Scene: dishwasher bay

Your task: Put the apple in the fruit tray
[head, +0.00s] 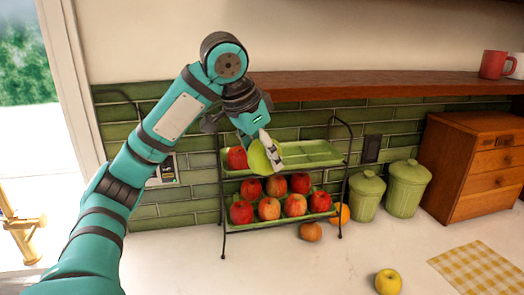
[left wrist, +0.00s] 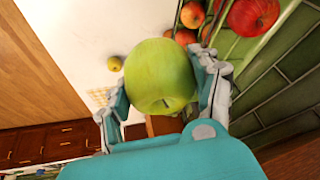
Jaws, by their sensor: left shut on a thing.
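A green apple (head: 259,157) is held by my left gripper (head: 267,150), in front of and over the left part of the upper tray of a two-tier rack. In the left wrist view the green apple (left wrist: 160,78) sits between both fingers of the left gripper (left wrist: 165,95). The fruit tray rack (head: 310,152) has a green upper tray with a red apple (head: 237,158) at its left end and bare room to the right. The lower tray holds several red apples (head: 268,208). My right gripper is not in view.
A yellow apple (head: 388,282) lies on the counter at front. Oranges (head: 311,232) lie by the rack's right foot. Green canisters (head: 407,187) and a wooden drawer box (head: 470,165) stand to the right. A wooden shelf (head: 390,84) runs above the rack.

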